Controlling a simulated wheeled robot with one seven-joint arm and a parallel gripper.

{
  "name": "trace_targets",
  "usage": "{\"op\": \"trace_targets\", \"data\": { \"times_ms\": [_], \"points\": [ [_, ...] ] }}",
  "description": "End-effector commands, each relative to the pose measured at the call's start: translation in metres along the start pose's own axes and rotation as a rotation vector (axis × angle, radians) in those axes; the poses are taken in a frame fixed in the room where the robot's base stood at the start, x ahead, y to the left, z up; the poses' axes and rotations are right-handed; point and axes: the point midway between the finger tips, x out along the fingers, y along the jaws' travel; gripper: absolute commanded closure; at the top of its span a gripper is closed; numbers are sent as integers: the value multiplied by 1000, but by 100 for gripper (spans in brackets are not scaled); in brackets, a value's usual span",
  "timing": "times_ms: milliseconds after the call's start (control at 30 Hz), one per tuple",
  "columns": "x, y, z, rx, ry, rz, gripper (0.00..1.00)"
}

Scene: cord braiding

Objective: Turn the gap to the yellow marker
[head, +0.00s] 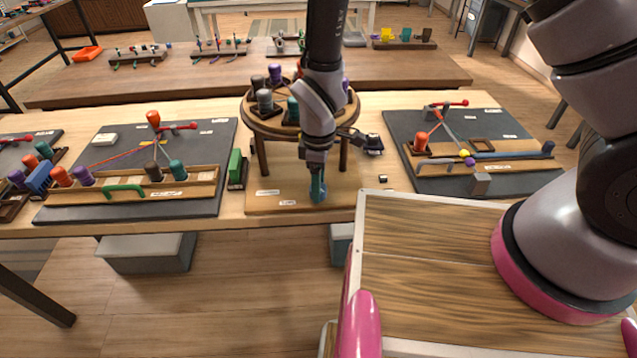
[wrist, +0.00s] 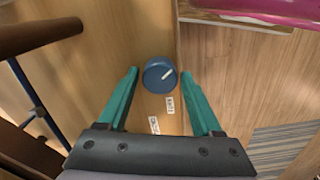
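My gripper (head: 317,190) points down over the front of the light wooden table, with its teal fingers low near the board below the round stand. In the wrist view my gripper (wrist: 160,71) is open. A round blue knob (wrist: 153,80) with a pale line on its top sits between the fingertips, with a small space on each side. The round wooden stand (head: 262,124) stands behind the gripper and carries several bobbins; my arm hides part of its top. I cannot make out a gap or a yellow marker on it.
A dark board (head: 205,205) with bobbins and cords lies left. Another (head: 470,122) lies right, with a small yellow ball (head: 464,153) on it. Small labels (wrist: 170,104) lie beside the knob. A stand leg (wrist: 40,38) is close on the left of the wrist view.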

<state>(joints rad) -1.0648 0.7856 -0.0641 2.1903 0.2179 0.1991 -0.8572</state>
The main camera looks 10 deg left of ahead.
Motion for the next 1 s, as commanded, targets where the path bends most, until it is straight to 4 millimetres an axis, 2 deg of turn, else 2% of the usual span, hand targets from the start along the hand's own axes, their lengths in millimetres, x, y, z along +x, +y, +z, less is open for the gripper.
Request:
{"op": "trace_targets", "data": {
  "times_ms": [267, 367, 700, 833, 1000],
  "points": [
    [-4, 0, 0, -1, 1, 1, 34],
    [-16, 0, -1, -1, 3, 2, 34],
    [-82, 0, -1, 0, 4, 2, 34],
    [-99, 0, -1, 0, 2, 1, 34],
    [-108, 0, 0, 0, 0, 0, 34]
  ]
}}
